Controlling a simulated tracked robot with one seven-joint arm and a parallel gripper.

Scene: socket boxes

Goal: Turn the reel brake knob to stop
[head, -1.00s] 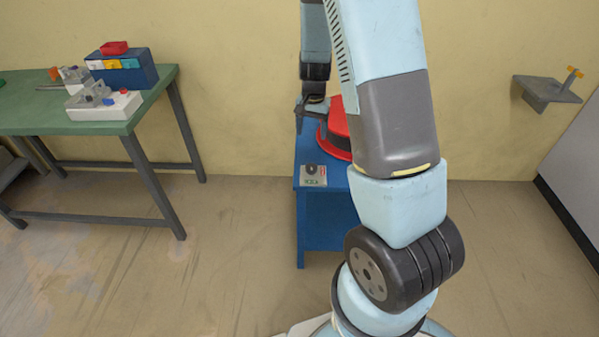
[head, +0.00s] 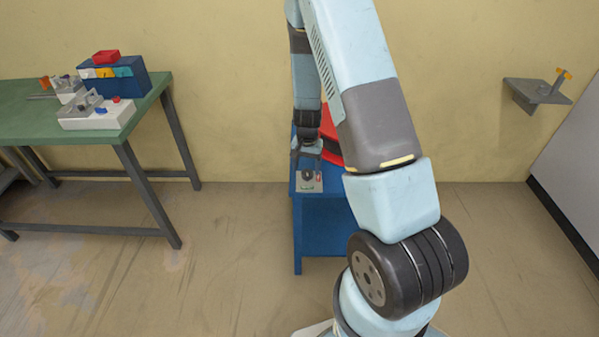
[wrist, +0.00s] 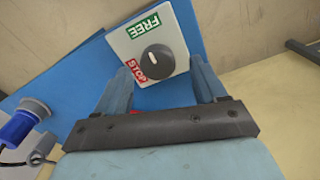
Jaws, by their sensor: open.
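The reel brake knob (wrist: 158,60) is a dark round knob on a pale plate (wrist: 176,30). The plate carries a green FREE label (wrist: 140,28) and a red STOP label (wrist: 135,73). A small light mark on the knob sits on its upper-left side in the wrist view, nearer the FREE side. My gripper (wrist: 160,68) is open, with one finger on each side of the plate's near end and the knob between and just beyond the tips. Contact cannot be told. In the head view my gripper (head: 307,172) is over the plate (head: 310,187) on the blue stand (head: 325,220).
A red reel (head: 331,136) stands behind my arm on the stand. A blue connector (wrist: 22,122) shows at left in the wrist view. A green table (head: 30,122) with boxes is at left, and a wall shelf (head: 538,95) at right.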

